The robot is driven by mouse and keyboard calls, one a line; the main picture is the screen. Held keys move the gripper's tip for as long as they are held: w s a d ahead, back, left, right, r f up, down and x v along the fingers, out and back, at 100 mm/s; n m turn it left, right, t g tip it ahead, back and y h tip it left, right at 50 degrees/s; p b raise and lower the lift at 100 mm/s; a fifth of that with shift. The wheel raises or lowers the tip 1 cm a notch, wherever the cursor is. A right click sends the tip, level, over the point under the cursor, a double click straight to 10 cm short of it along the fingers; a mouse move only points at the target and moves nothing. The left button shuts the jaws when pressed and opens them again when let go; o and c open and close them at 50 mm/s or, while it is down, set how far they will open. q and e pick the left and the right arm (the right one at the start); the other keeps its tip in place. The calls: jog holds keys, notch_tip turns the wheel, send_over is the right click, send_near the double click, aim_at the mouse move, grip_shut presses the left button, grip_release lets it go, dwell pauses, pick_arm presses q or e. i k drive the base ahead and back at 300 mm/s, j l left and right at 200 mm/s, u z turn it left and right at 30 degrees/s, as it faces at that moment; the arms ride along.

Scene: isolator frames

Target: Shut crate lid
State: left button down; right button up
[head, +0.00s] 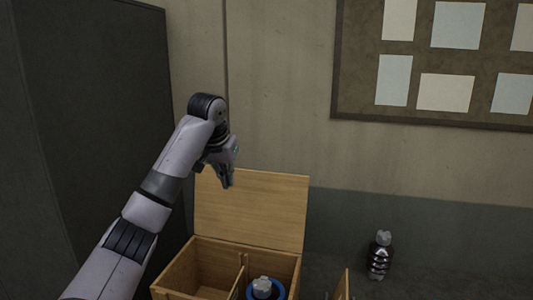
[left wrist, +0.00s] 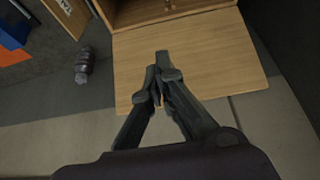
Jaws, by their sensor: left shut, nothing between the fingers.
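A wooden crate (head: 175,277) stands at the bottom middle of the head view. Its lid (head: 262,208) is open and stands up at the back edge. The lid also shows in the left wrist view (left wrist: 215,60), as a flat panel beyond my fingers. My left gripper (head: 228,184) is shut and empty, in front of the upper left part of the lid in the head view. Its closed fingers also show in the left wrist view (left wrist: 158,75). I cannot tell whether they touch the lid. My right gripper is not in view.
Inside the crate, a divider (head: 240,275) separates compartments, and a bottle with a grey cap (head: 263,284) sits in the right one. A dark bottle (head: 380,256) stands to the right of the crate. A tall dark panel (head: 85,130) stands at the left.

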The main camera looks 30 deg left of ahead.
aim_at(262, 209)
jog(key=i+j, duration=0.25)
jog(key=i, duration=0.25)
jog(key=i+j, duration=0.2)
jog(key=i, duration=0.25)
